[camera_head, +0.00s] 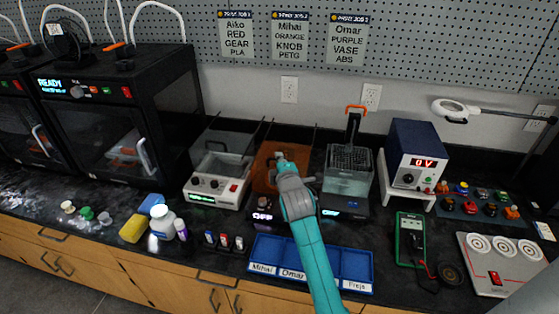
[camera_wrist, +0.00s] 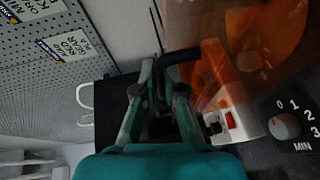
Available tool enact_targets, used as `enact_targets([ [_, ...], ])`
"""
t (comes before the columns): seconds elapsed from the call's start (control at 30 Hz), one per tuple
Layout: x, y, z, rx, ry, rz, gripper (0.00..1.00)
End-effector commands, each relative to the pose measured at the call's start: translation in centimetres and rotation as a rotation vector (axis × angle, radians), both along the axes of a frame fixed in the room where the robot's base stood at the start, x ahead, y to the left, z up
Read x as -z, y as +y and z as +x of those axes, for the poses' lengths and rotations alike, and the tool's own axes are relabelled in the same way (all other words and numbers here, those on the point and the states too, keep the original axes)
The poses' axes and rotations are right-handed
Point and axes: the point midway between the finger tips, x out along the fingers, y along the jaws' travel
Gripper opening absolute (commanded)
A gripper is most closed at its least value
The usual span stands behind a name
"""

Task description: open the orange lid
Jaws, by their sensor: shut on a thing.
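The orange lid (camera_head: 265,165) is a see-through orange-brown cover on a dark unit in the middle of the bench, partly hidden by my gripper. In the wrist view the orange lid (camera_wrist: 265,40) fills the upper right, with a black curved handle (camera_wrist: 187,56) at its edge. My gripper (camera_head: 281,157) is at the lid's upper right part in the head view. In the wrist view my gripper (camera_wrist: 164,72) has its fingertips closed about the handle. I cannot tell the lid's exact angle. A dial marked in minutes (camera_wrist: 284,126) shows below the lid.
A white device with a clear lid (camera_head: 217,190) stands close on the left. A clear tank with a basket (camera_head: 347,185) stands close on the right. A blue labelled tray (camera_head: 320,253) lies in front, under my arm. A pegboard wall (camera_head: 420,50) rises behind.

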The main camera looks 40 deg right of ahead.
Motion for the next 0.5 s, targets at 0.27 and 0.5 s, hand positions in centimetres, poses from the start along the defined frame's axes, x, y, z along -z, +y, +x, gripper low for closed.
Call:
enact_targets([
  [0.27, -0.1, -2.9, 2.2, 0.002, -0.001, 0.002, 0.0],
  [0.5, -0.1, -7.9, 6.0, 0.003, 0.0, 0.001, 0.0],
])
